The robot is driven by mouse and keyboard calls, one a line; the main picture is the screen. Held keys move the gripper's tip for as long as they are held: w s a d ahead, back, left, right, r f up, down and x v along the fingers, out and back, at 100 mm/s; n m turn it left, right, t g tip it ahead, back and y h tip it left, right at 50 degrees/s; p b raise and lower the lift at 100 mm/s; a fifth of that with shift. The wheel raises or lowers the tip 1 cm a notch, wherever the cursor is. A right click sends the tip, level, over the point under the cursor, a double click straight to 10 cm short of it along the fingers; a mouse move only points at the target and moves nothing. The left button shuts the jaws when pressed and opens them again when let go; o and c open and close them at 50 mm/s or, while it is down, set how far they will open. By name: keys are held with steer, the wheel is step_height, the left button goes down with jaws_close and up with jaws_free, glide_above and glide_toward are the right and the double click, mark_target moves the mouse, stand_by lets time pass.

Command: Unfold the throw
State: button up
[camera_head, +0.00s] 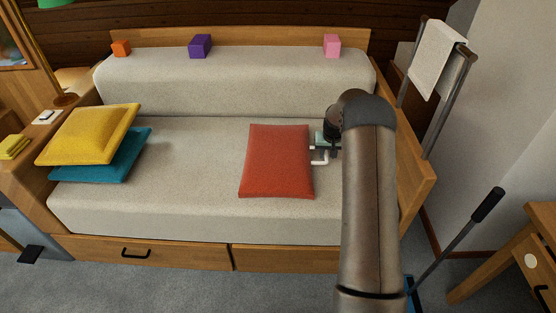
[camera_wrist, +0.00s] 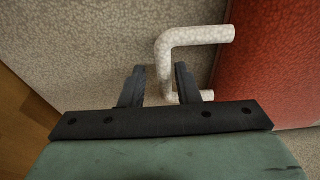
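A red, flat, cushion-like piece (camera_head: 277,160) lies on the sofa seat; I cannot tell whether it is the folded throw. A white bent handle (camera_head: 321,161) sits at its right edge. In the wrist view the handle (camera_wrist: 166,68) is U-shaped, its ends pointing to the red piece (camera_wrist: 275,65). My gripper (camera_head: 315,148) is beside that right edge, partly hidden by my arm. In the wrist view my gripper (camera_wrist: 160,72) is open, with the handle's upright bar showing between or just beyond its fingers. A white cloth (camera_head: 438,58) hangs on a rack at the right.
Yellow (camera_head: 90,134) and teal (camera_head: 125,160) cushions lie stacked on the left of the sofa seat (camera_head: 190,190). Orange (camera_head: 121,48), purple (camera_head: 200,46) and pink (camera_head: 332,45) cubes stand along the backrest. The seat between the cushions and the red piece is clear.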

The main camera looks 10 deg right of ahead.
steer(key=shift+f+b, duration=0.65)
steer(key=shift+f, duration=0.4)
steer(key=shift+r, duration=0.1)
stand_by(0.6)
steer(key=c, duration=0.6)
steer(key=shift+r, duration=0.15)
